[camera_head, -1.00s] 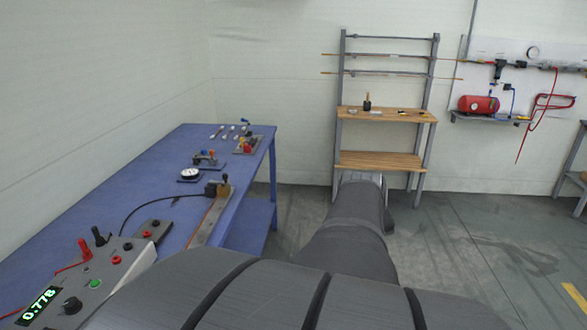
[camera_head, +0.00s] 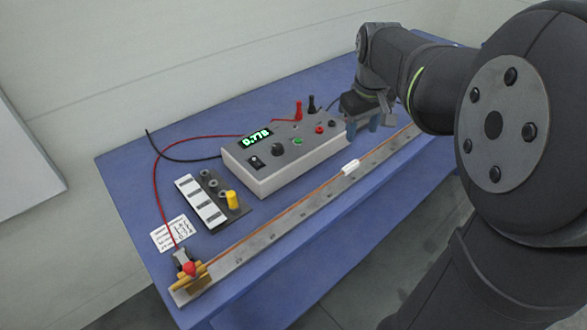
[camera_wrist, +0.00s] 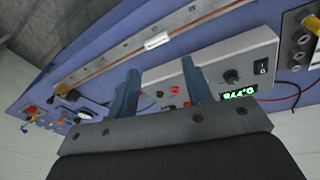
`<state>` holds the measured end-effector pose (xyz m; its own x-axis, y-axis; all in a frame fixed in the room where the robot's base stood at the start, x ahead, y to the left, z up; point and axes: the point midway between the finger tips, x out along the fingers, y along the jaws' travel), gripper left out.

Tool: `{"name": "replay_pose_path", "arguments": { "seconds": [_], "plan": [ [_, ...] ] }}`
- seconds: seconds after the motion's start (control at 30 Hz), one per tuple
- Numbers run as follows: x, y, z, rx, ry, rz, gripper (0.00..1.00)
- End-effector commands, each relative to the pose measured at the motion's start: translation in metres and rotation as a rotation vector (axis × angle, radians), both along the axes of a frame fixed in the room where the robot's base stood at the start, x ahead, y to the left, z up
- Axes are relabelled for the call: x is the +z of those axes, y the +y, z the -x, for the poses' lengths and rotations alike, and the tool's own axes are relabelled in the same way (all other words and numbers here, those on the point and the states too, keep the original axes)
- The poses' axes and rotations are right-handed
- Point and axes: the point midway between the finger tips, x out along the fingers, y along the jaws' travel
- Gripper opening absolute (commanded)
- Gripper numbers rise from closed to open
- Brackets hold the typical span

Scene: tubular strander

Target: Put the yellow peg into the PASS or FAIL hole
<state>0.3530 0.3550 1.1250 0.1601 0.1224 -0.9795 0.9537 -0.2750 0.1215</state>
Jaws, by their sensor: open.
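The yellow peg (camera_head: 232,199) stands upright at the near end of a small dark board (camera_head: 238,212) on the blue bench. A row of dark round holes (camera_head: 212,182) runs behind it, beside white labels (camera_head: 200,203) too small to read. The board also shows at the right edge of the wrist view (camera_wrist: 302,40). My gripper (camera_head: 362,127) is open and empty, near the right end of the meter box, well to the right of the peg. In the wrist view its two blue fingers (camera_wrist: 160,68) are apart with nothing between them.
The grey meter box (camera_head: 285,158) reads 0.778 and stands between board and gripper. Red and black cables loop behind the board. A note card (camera_head: 172,233) lies left of it.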

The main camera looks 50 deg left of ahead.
Motion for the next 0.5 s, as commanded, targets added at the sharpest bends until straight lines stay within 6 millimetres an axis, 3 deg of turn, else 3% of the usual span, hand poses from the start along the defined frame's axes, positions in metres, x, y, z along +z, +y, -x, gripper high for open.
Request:
{"name": "replay_pose_path", "arguments": {
  "seconds": [0.03, 0.2, 0.4, 0.5],
  "plan": [
    [-0.001, 0.023, 0.019, 0.063, 0.013, 0.013, 0.46],
    [-0.001, 0.083, 0.084, 0.249, 0.05, 0.054, 0.46],
    [-0.002, 0.136, 0.173, 0.461, 0.088, 0.111, 0.46],
    [-0.002, 0.152, 0.213, 0.549, 0.1, 0.136, 0.46]
  ]
}}
